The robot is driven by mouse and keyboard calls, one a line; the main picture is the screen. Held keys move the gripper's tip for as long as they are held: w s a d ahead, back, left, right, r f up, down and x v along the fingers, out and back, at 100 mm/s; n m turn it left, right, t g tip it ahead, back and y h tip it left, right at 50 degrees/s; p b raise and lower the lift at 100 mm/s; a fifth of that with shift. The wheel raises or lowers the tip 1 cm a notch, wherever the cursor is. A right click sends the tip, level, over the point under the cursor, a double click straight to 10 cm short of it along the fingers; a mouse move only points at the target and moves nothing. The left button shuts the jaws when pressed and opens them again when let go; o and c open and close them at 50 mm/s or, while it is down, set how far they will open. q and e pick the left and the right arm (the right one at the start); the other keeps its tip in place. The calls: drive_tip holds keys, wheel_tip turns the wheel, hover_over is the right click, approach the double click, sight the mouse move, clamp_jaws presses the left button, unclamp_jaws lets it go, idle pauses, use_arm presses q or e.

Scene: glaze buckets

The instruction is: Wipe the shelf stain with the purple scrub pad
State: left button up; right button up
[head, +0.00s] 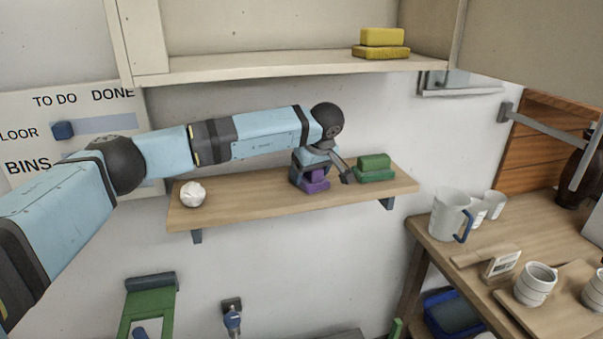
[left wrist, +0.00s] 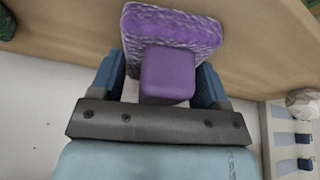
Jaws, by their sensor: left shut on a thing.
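The purple scrub pad (head: 315,185) is at the wooden wall shelf (head: 250,196), near the shelf's middle right. My left gripper (head: 312,176) is shut on the pad's block-shaped handle; in the left wrist view the handle (left wrist: 168,75) sits between the two fingers (left wrist: 165,85). The pad's wider textured base (left wrist: 172,30) is against or just above the shelf board; I cannot tell which. No stain can be made out on the visible board, and the part under the pad is hidden. My right gripper is not in view.
A green scrub pad (head: 374,169) stands on the shelf just right of my gripper, and a white crumpled ball (head: 193,194) lies at the left end. A yellow pad (head: 382,42) is on the upper shelf (head: 250,66). A table with a pitcher (head: 450,214) stands right.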

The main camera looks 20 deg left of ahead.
sight(330, 177)
use_arm(q)
drive_tip(key=shift+w+d, duration=0.6)
drive_tip(key=shift+d, duration=0.2)
drive_tip(key=shift+w+d, duration=0.6)
drive_tip(key=shift+d, duration=0.15)
drive_tip(key=shift+w+d+f, duration=0.1)
drive_tip(key=shift+w+d, duration=0.35)
drive_tip(key=shift+d, duration=0.15)
drive_tip(key=shift+w+d, duration=0.4)
drive_tip(key=shift+d, duration=0.2)
drive_tip(key=shift+a, duration=0.25)
drive_tip(key=shift+s+a, duration=1.1)
drive_tip(key=shift+a, duration=0.1)
drive_tip(key=shift+s+a+p, duration=0.2)
drive_tip(key=shift+s+a, duration=0.3)
drive_tip(key=shift+a, duration=0.2)
drive_tip(key=shift+s+a+p, duration=0.2)
drive_tip(key=shift+s+a, duration=0.25)
drive_tip(key=shift+a, duration=0.2)
drive_tip(key=shift+s+a, duration=0.1)
drive_tip(key=shift+a, duration=0.1)
